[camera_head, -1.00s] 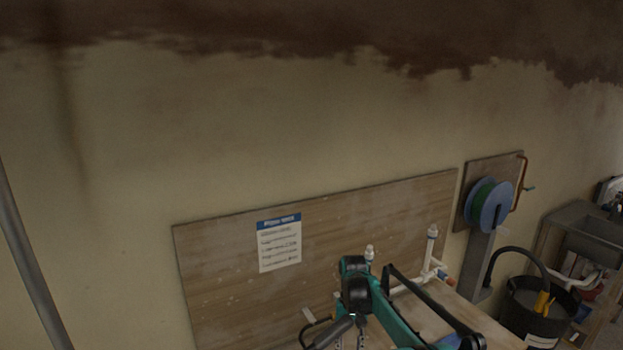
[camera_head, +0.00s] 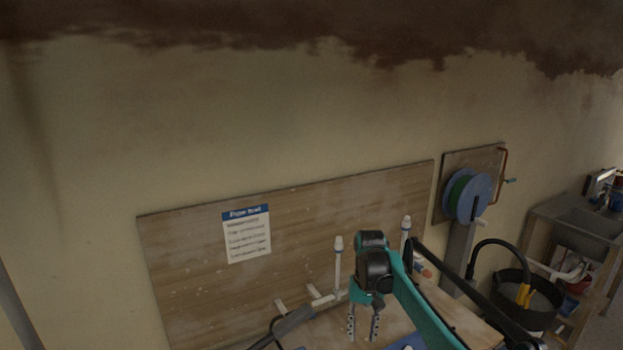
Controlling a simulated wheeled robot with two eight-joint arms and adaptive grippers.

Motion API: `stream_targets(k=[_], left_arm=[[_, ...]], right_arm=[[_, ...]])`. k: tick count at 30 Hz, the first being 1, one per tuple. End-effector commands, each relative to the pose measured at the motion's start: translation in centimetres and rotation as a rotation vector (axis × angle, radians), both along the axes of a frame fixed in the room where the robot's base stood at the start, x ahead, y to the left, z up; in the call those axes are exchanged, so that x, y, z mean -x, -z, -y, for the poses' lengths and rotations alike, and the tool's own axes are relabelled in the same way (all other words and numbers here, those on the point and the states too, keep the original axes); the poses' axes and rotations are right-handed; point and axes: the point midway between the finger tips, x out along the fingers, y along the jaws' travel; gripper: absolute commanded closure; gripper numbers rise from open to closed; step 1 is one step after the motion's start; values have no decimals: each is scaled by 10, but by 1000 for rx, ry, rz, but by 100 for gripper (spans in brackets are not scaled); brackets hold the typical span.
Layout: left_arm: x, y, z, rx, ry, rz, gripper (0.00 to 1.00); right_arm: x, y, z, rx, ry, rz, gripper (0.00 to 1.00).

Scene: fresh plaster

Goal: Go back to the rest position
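My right gripper (camera_head: 362,330) hangs from the teal arm at the lower middle, fingers pointing down. Its two fingers are apart with a visible gap, and nothing shows between them. It is in front of the wooden back board and above the workbench (camera_head: 457,318); its exact height over the bench is hard to judge. My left gripper is out of view.
White pipes (camera_head: 338,262) stand behind the gripper, and a grey tool-like bar (camera_head: 285,327) lies to its left. A wooden board (camera_head: 185,265) with a notice (camera_head: 246,235) backs the bench. To the right are a blue hose reel (camera_head: 468,196), a black bucket (camera_head: 509,312) and shelving.

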Motion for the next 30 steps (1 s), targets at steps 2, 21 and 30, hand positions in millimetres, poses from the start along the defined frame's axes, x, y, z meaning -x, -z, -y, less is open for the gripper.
stream_targets(k=[2, 21, 30], left_arm=[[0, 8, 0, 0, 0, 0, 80], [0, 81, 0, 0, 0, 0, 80], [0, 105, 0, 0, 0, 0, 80]], right_arm=[[11, -4, 3, -1, -1, 34, 66], [196, 23, 35, 11, -27, 541, 66], [261, 85, 44, 32, -41, 739, 66]])
